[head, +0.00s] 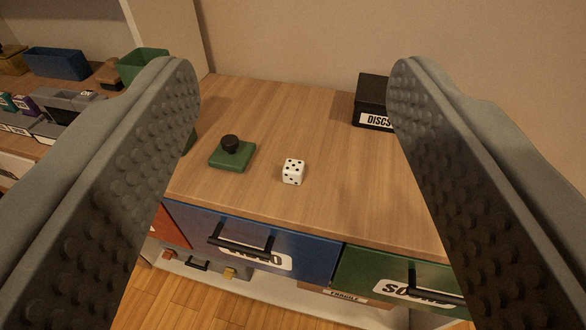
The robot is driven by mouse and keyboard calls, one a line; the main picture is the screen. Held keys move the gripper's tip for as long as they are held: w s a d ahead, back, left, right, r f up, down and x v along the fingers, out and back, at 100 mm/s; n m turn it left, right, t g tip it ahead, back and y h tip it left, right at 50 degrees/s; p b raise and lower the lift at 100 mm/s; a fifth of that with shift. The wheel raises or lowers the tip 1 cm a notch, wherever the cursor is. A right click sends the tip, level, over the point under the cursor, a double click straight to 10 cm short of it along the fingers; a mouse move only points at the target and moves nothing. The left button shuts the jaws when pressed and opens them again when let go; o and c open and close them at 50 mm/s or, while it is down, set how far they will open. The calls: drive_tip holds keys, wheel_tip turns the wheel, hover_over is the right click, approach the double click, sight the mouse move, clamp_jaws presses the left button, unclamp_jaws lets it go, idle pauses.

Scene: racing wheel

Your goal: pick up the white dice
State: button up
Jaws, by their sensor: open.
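The white dice (293,172) with black dots sits on the wooden cabinet top (290,110), near its front edge. My gripper (294,80) is open and empty, its two grey studded fingers wide apart at the left and right of the view. The dice shows between the fingers, farther off, and neither finger touches it.
A green block with a black knob (231,153) sits left of the dice. A black box labelled DISCS (372,102) stands at the back right, partly behind the right finger. Blue (290,245) and green (385,280) drawers with black handles are below the front edge. A wall closes the back.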

idle(0.4)
drive_tip(key=m+g, duration=0.3)
drive_tip(key=g, duration=1.4)
hover_over(294, 165)
wheel_tip(294, 165, down, 11)
wheel_tip(294, 165, down, 12)
drive_tip(key=shift+w+a+f, duration=0.15)
drive_tip(key=shift+f, duration=2.7)
drive_tip(key=c, duration=1)
drive_tip(key=shift+c, duration=0.2)
drive_tip(key=shift+r, duration=0.2)
